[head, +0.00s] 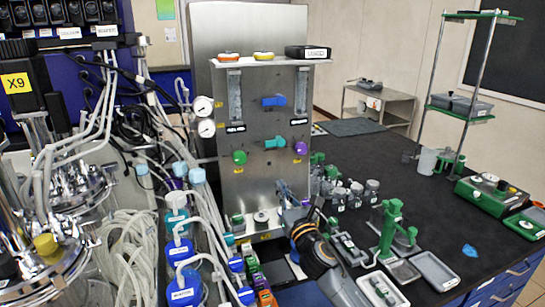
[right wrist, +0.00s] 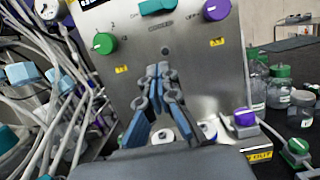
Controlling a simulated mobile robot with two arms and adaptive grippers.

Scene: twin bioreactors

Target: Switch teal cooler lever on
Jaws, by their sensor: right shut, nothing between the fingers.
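The teal lever (head: 276,142) sits on the front of the steel panel (head: 262,185), below a blue lever (head: 274,101). It lies roughly horizontal. In the right wrist view the teal lever (right wrist: 157,6) is cut off by the top edge. My right gripper (head: 281,185) is in front of the lower panel, below the teal lever and apart from it. In the right wrist view its fingers (right wrist: 158,70) are together and empty, pointing up the panel. My left gripper is not in view.
A green knob (head: 239,157) and a purple knob (head: 301,148) flank the teal lever. Tubing and blue-capped bottles (head: 180,252) crowd the left. Jars (head: 355,191) and a green stand (head: 390,230) stand on the dark bench at right. The bench behind them has free room.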

